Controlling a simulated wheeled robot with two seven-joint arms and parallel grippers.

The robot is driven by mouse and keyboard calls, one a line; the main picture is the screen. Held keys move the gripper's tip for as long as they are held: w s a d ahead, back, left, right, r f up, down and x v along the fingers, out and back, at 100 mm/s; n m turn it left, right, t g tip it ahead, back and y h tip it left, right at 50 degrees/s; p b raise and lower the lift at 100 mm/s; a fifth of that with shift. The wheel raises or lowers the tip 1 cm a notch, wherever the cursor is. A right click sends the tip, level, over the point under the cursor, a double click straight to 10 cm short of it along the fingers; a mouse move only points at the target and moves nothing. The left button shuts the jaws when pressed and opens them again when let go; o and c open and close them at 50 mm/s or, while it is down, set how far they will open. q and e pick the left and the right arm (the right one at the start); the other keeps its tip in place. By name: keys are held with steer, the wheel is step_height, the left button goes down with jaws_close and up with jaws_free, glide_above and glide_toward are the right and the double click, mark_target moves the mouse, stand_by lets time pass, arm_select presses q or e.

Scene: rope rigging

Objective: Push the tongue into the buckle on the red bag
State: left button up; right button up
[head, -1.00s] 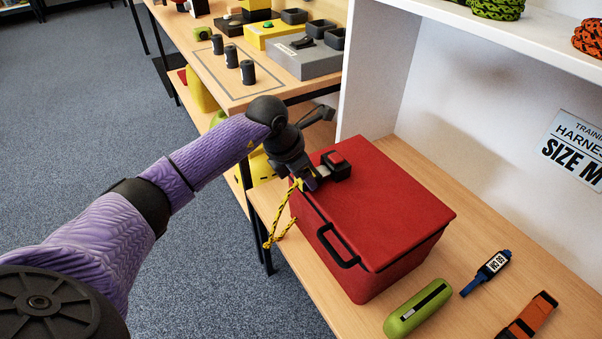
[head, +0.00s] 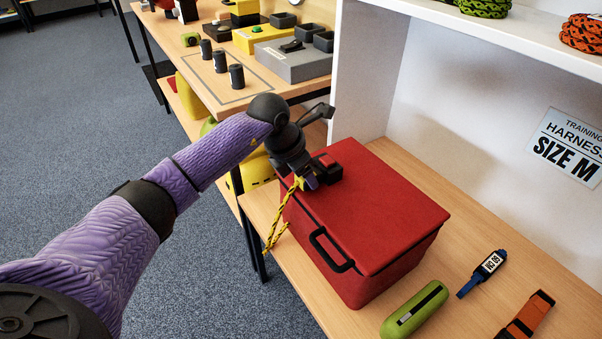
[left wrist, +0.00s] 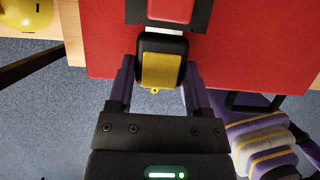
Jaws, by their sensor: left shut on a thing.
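The red bag (head: 370,205) is a box-shaped case on the wooden shelf. The black buckle (head: 326,166) with a red button sits at the left end of its lid; it shows at the top edge of the left wrist view (left wrist: 198,14). My left gripper (head: 306,181) is shut on the black tongue (left wrist: 162,42), which has yellow webbing. The tongue lines up with the buckle, and a narrow pale strip of its plate (left wrist: 165,31) shows between them. How deep the plate sits is hidden. A yellow-black cord (head: 276,225) hangs below the gripper. My right gripper is not in view.
A black handle (head: 330,250) stands out from the bag's front. A green case (head: 414,310), a blue tag (head: 482,273) and an orange strap (head: 527,316) lie to the right. A white upright panel (head: 365,75) stands behind the bag.

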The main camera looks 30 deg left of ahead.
arm_select(q)
steer(key=shift+w, duration=0.1)
steer(key=o, duration=1.3)
steer(key=p+v, duration=0.5)
steer(key=v, duration=0.5)
steer(key=shift+w+d, duration=0.1)
